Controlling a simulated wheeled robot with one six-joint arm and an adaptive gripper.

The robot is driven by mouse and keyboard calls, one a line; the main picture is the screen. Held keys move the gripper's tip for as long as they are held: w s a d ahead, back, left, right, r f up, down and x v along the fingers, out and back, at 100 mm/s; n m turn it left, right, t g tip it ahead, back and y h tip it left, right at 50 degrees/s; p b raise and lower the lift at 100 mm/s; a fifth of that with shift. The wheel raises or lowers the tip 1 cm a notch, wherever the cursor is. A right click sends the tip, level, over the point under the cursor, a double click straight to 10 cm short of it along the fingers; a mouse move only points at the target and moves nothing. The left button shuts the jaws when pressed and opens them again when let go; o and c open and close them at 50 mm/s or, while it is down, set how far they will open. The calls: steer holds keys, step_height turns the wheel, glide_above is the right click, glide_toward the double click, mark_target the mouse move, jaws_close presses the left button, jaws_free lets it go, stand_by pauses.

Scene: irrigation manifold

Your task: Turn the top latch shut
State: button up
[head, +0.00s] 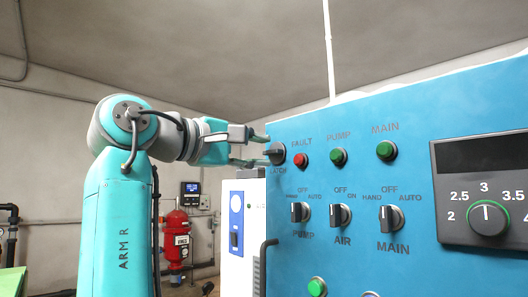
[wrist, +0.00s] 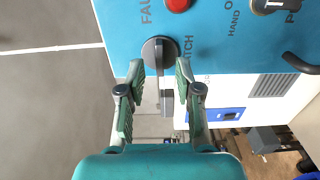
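The top latch (head: 276,154) is a dark round knob at the upper left corner of the blue panel, with its label just below it. In the wrist view the latch (wrist: 158,48) shows a round hub, and a grey bar runs down from it between my fingers. My gripper (head: 259,150) is at the panel's left edge, in front of the latch. In the wrist view my gripper (wrist: 160,72) is open, one finger on each side of the bar. A gap shows on both sides, though contact near the tips is hard to judge.
The blue panel (head: 350,268) also carries a red fault lamp (head: 300,160), green lamps (head: 338,157) and selector switches (head: 299,212). A dark handle (head: 264,262) sticks out at its lower left edge. A white cabinet (head: 236,255) and a red tank (head: 176,240) stand behind.

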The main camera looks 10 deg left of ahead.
steer(key=shift+x, duration=1.05)
jaws_close()
steer(key=shift+m, duration=0.3)
steer(key=m, duration=0.3)
steer(key=shift+m, duration=0.3)
steer(key=m, duration=0.4)
steer(key=shift+m, duration=0.3)
steer(key=m, duration=0.4)
steer(key=shift+m, duration=2.5)
